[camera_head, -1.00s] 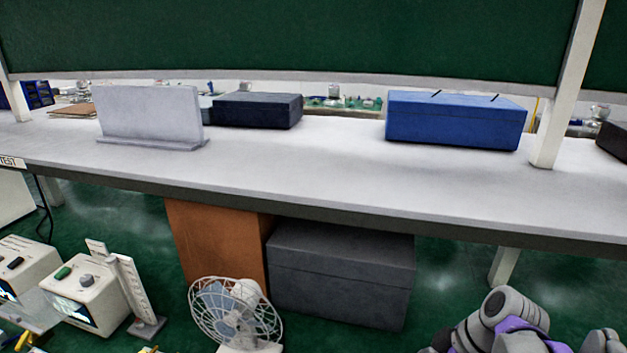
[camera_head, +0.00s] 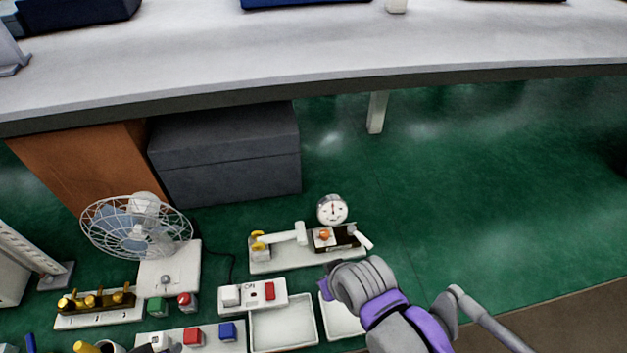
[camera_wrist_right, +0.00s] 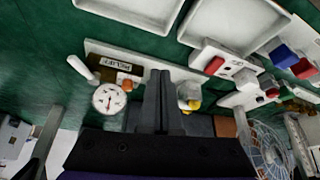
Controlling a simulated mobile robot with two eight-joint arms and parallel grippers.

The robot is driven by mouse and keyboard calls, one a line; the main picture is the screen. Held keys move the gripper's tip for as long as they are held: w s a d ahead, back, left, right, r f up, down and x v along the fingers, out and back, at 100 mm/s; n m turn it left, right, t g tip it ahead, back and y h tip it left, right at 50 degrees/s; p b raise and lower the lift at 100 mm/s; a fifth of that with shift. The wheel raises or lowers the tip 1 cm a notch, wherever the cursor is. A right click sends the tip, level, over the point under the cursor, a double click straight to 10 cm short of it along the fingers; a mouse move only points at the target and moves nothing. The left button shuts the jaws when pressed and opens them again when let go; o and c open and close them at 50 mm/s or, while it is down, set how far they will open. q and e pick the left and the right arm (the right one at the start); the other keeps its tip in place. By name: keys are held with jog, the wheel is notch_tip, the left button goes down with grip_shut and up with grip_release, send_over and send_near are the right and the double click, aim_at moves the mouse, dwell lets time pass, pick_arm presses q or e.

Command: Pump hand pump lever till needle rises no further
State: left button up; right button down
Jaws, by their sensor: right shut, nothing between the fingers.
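The hand pump sits on a white base plate (camera_head: 270,265) at the lower middle of the head view. A white bar (camera_head: 285,236), which may be the lever, extends from a yellow fitting (camera_head: 258,242). The round white gauge (camera_head: 332,209) stands behind it; its red needle looks roughly upright. A dark plate with an orange knob (camera_head: 323,236) and a white handle (camera_head: 363,238) is at the right end. My right gripper (camera_wrist_right: 160,76) is shut and empty in the wrist view, its fingers over the pump's middle, hiding part of it. The gauge (camera_wrist_right: 109,98) shows there too.
White trays (camera_head: 285,328) lie in front. A grey box (camera_head: 225,155) is under the long table (camera_head: 300,60). Green surface right of the pump is clear.

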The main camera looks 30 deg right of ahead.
jog(key=c, duration=1.2)
grip_release()
jog(key=shift+w+r, duration=0.15)
jog(key=shift+r, duration=0.05)
jog(key=shift+c, duration=0.2)
jog(key=o, duration=0.6)
jog(key=w+r+n, duration=0.1)
jog(key=w+r+n+g, duration=0.1)
jog(key=w+n, duration=0.1)
jog(key=w+r+n, duration=0.1)
jog(key=w+r, duration=0.1)
jog(key=shift+w+a+n+g, duration=0.2)
jog(key=shift+n+g, duration=0.2)
jog(key=shift+o, duration=0.2)
jog(key=n+g, duration=0.4)
jog(key=n, duration=0.6)
send_near(292, 232)
jog(key=f, duration=0.8)
jog(key=shift+s+f, duration=0.2)
jog(key=shift+f, duration=0.1)
grip_shut()
